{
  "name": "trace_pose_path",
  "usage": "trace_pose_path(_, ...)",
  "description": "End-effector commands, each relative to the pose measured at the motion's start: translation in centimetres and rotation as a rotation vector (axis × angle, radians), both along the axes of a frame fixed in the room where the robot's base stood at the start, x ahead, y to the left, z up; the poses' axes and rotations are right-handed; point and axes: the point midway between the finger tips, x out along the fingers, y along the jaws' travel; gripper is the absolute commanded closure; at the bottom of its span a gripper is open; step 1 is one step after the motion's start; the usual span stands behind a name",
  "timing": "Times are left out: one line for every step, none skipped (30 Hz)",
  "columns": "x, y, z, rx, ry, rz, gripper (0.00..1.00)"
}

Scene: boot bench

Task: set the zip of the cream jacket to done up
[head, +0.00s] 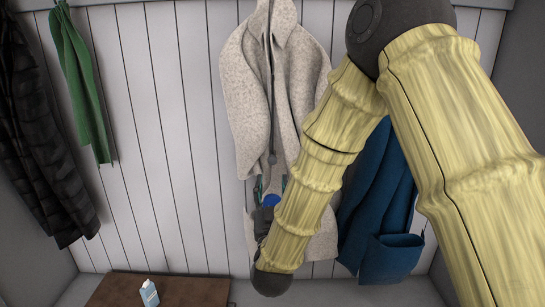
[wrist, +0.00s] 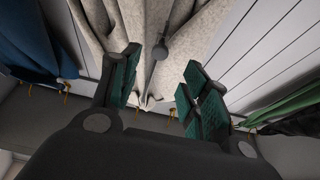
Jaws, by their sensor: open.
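The cream jacket (head: 245,75) hangs on the back wall in the head view, its lower front partly hidden by my arm. It also shows upside down in the wrist view (wrist: 105,25). Its zip (head: 271,100) is a dark line down the front, with a dark slider (head: 272,158) at about mid-height. The slider also shows in the wrist view (wrist: 160,50). I cannot tell whether the zip's edges are joined. My gripper (head: 270,187) is open just below the slider. In the wrist view its green fingers (wrist: 160,82) stand apart on either side of the zip line, holding nothing.
A blue garment (head: 384,205) hangs to the right, a green one (head: 82,85) and a black padded jacket (head: 35,140) to the left. The wall between the green and cream garments is clear.

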Motion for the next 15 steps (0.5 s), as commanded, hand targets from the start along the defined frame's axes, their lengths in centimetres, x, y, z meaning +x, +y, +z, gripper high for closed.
trace_pose_path(0.7, 0.0, 0.5, 0.0, -0.001, -0.001, 0.54)
trace_pose_path(1.1, 0.0, 0.7, 0.0, -0.001, -0.001, 0.54)
trace_pose_path(1.6, -0.1, 0.9, 0.0, -0.001, -0.001, 0.54)
trace_pose_path(2.1, -0.1, 1.1, 0.0, -0.001, -0.001, 0.54)
trace_pose_path(2.6, -0.1, 1.3, 0.001, 0.0, -0.002, 0.54)
trace_pose_path(3.2, -0.1, 1.5, 0.0, 0.001, -0.002, 0.54)
trace_pose_path(3.6, -0.1, 1.7, 0.0, 0.0, -0.002, 0.54)
trace_pose_path(4.1, -0.1, 1.9, -0.001, 0.001, -0.001, 0.54)
trace_pose_path(4.7, -0.1, 2.1, 0.0, 0.001, -0.001, 0.54)
trace_pose_path(5.1, -0.1, 2.3, 0.0, 0.001, -0.001, 0.54)
trace_pose_path(5.6, -0.1, 2.5, 0.0, 0.0, 0.0, 0.54)
trace_pose_path(6.1, -0.1, 2.7, 0.0, 0.002, 0.0, 0.54)
trace_pose_path(6.5, -0.1, 2.9, 0.0, 0.001, 0.0, 0.54)
trace_pose_path(6.8, -0.1, 3.0, 0.0, 0.0, 0.0, 0.54)
trace_pose_path(7.3, -0.1, 3.2, 0.0, 0.001, -0.001, 0.54)
